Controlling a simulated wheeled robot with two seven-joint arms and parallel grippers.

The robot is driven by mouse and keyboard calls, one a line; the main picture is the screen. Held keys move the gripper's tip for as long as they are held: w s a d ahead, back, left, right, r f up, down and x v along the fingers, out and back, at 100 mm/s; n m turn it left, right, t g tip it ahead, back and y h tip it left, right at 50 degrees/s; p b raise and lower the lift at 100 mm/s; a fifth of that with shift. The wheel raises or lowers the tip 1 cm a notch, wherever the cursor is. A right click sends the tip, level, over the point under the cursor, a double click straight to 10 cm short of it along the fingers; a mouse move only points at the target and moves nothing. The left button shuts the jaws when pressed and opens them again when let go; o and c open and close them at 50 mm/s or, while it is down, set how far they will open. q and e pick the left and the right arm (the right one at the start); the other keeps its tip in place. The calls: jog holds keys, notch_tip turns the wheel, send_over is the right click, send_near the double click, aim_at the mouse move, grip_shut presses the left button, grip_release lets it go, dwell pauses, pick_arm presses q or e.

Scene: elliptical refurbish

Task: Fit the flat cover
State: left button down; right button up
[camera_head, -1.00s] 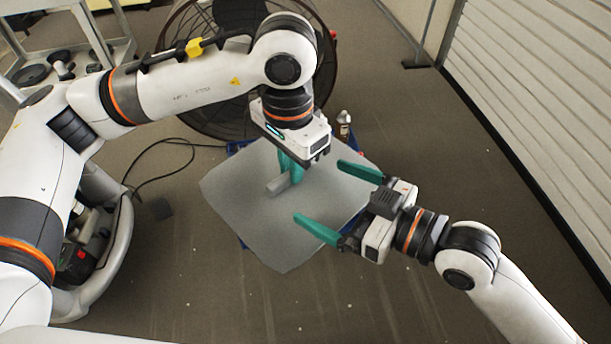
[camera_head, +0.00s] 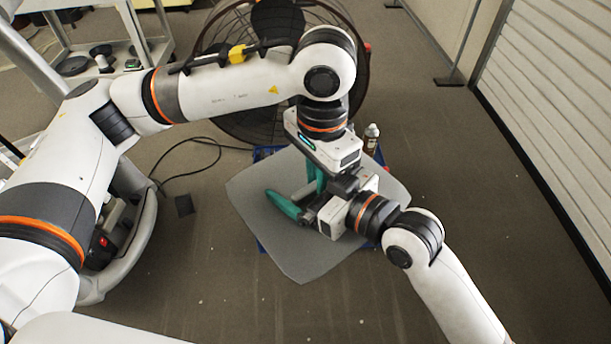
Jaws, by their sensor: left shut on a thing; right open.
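My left gripper (camera_head: 315,180) points down over the grey sheet in the middle of the view. Its teal fingers are shut on a small flat grey piece (camera_head: 302,191), mostly hidden behind the two grippers; I cannot tell for sure that it is the flat cover. My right gripper (camera_head: 293,187) comes in from the right, low over the sheet, open. One teal finger shows left of and nearer than the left gripper's fingers; the other is hidden. The two grippers are very close together; I cannot tell whether they touch.
The grey sheet (camera_head: 290,255) lies on a blue support (camera_head: 262,153), mostly covered. A small bottle (camera_head: 371,138) stands at its far right edge. A large round fan (camera_head: 225,125) stands behind. A cable (camera_head: 180,150) runs on the floor to the left. The sheet's front is clear.

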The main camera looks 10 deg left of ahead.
pick_arm(q)
jog(key=shift+d+r, duration=0.1)
jog(key=shift+r, duration=0.05)
pick_arm(e)
jog(key=shift+s+f, duration=0.1)
jog(key=shift+f, duration=0.15)
jog(key=c, duration=0.8)
pick_arm(q)
jog(key=c, duration=1.5)
grip_release()
jog(key=shift+o, duration=0.9)
pick_arm(e)
jog(key=shift+r, duration=0.2)
pick_arm(q)
jog(key=shift+s, duration=0.1)
